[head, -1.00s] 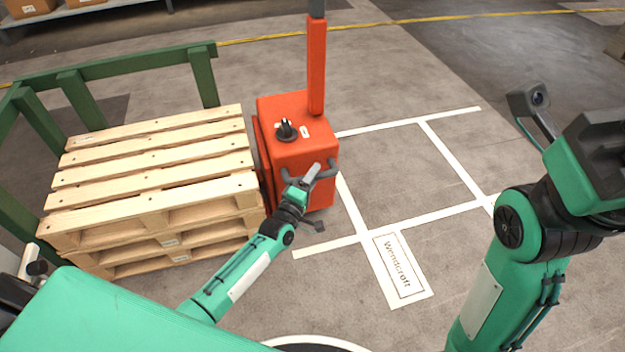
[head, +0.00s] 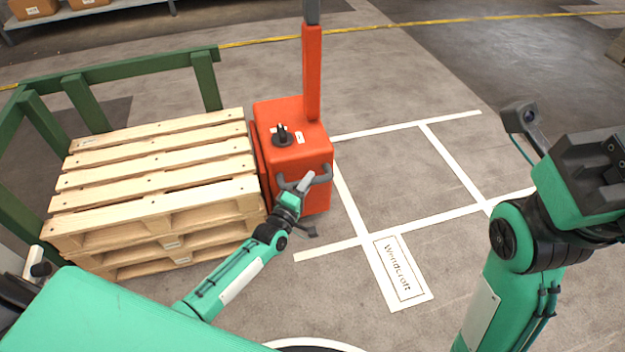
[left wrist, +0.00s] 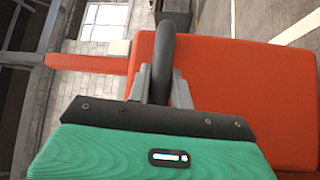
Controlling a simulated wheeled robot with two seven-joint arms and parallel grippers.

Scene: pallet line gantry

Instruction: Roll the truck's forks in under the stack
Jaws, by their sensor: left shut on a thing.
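The orange-red pallet truck (head: 298,160) stands upright just right of the wooden pallet stack (head: 155,190). Only a narrow gap, if any, shows between its body and the stack. Its forks are hidden from view. My left gripper (head: 299,187) is shut on the truck's dark grey handle bar (head: 322,175) at the near side of the body. The left wrist view shows the handle (left wrist: 162,55) between the two fingers, with the red body beside it. My right gripper (head: 592,170) is raised at the right, away from the truck; its fingers cannot be made out.
A green rail (head: 130,66) runs behind and left of the stack. White floor lines (head: 455,165) and a floor label (head: 403,272) mark clear floor right of the truck. A shelf with boxes (head: 35,8) stands far back.

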